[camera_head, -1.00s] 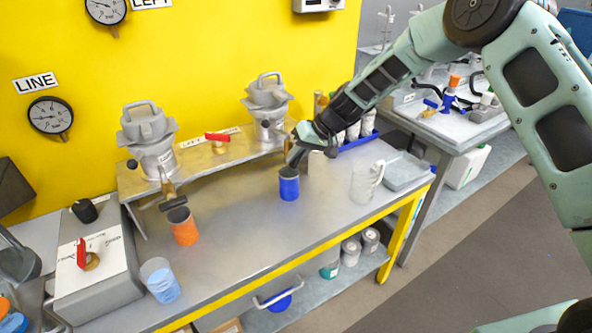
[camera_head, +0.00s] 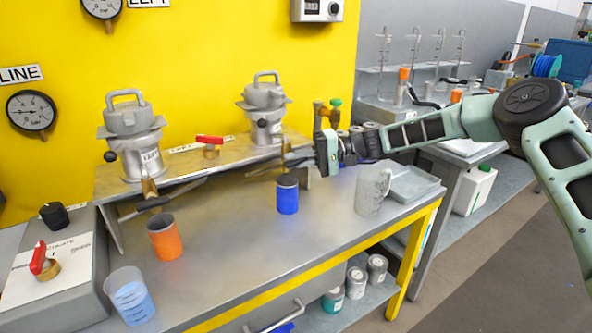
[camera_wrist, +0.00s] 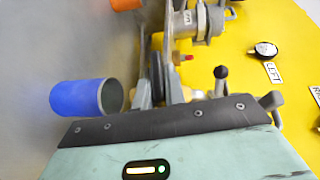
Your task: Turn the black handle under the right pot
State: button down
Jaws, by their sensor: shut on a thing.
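The right pot (camera_head: 265,105) is grey metal and stands upright on the raised shelf against the yellow wall. My gripper (camera_head: 287,160) reaches in from the right, just below this pot and above the blue cup (camera_head: 288,195). In the wrist view its fingers (camera_wrist: 157,88) close on the sides of a dark bar, the black handle (camera_wrist: 157,70). In the head view the fingers largely cover this handle, so its exact angle is hard to tell. The left pot (camera_head: 132,135) has a similar black handle (camera_head: 155,202) below it, lying roughly sideways.
An orange cup (camera_head: 165,240) and a clear cup with blue contents (camera_head: 130,298) stand at left. A red-handled valve (camera_head: 210,142) sits between the pots. A grey mug (camera_head: 371,192) and a tray (camera_head: 412,185) are at right. The bench's front middle is clear.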

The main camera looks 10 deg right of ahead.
jog(key=shift+f+m+y+b, duration=0.1)
jog(key=shift+m+y+b, duration=0.3)
jog(key=shift+y+b, duration=0.35)
jog(key=c, duration=1.5)
grip_release()
jog(key=shift+o, duration=0.2)
